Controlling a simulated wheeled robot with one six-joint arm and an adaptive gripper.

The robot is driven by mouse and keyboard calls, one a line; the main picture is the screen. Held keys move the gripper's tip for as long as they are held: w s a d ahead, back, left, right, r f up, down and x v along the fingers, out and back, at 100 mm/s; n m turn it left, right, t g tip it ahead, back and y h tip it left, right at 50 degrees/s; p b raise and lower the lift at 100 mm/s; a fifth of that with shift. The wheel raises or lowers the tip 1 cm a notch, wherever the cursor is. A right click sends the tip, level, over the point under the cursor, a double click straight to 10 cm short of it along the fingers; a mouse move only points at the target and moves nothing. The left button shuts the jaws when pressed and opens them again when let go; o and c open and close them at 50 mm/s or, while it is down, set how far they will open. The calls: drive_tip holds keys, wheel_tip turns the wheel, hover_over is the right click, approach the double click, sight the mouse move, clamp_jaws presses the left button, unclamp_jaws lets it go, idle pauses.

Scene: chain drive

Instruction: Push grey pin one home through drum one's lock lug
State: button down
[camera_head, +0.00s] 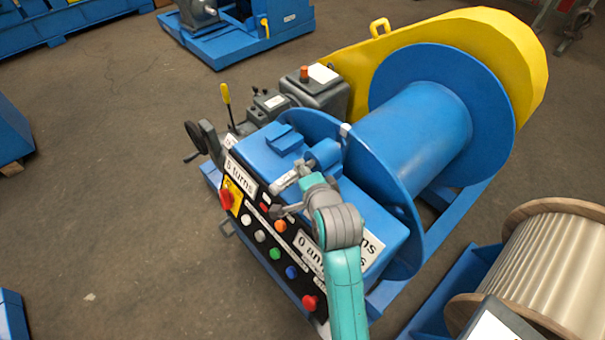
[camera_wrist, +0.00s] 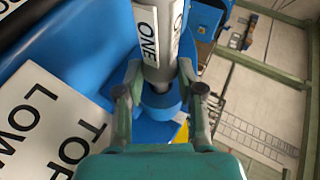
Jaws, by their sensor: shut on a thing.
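Grey pin one (camera_wrist: 157,73), a grey cylinder with a white label reading ONE, runs down from the top of the wrist view. My gripper (camera_wrist: 160,92) is closed around it, one finger on each side. A blue ring-shaped lug (camera_wrist: 160,108) lies at the pin's lower end; how deep the pin sits in it I cannot tell. In the head view my gripper (camera_head: 294,194) is over the blue housing, beside a blue cylindrical piece next to the drum flange. Drum one (camera_head: 415,125) is the large blue drum. The pin is small and partly hidden there.
A control panel (camera_head: 262,232) with coloured buttons faces the front, close under my arm. A yellow guard (camera_head: 500,40) stands behind the drum. A wooden-flanged cable reel (camera_head: 555,262) is at lower right.

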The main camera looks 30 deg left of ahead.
drive_tip(key=shift+w+d, duration=0.15)
drive_tip(key=shift+w, duration=0.2)
drive_tip(key=c, duration=0.7)
unclamp_jaws()
drive_tip(key=shift+o, duration=0.3)
drive_tip(key=shift+d+f, duration=0.15)
drive_tip(key=shift+f, duration=0.15)
drive_tip(key=v, duration=1.2)
drive_tip(key=shift+r, duration=0.4)
drive_tip(key=shift+a, duration=0.2)
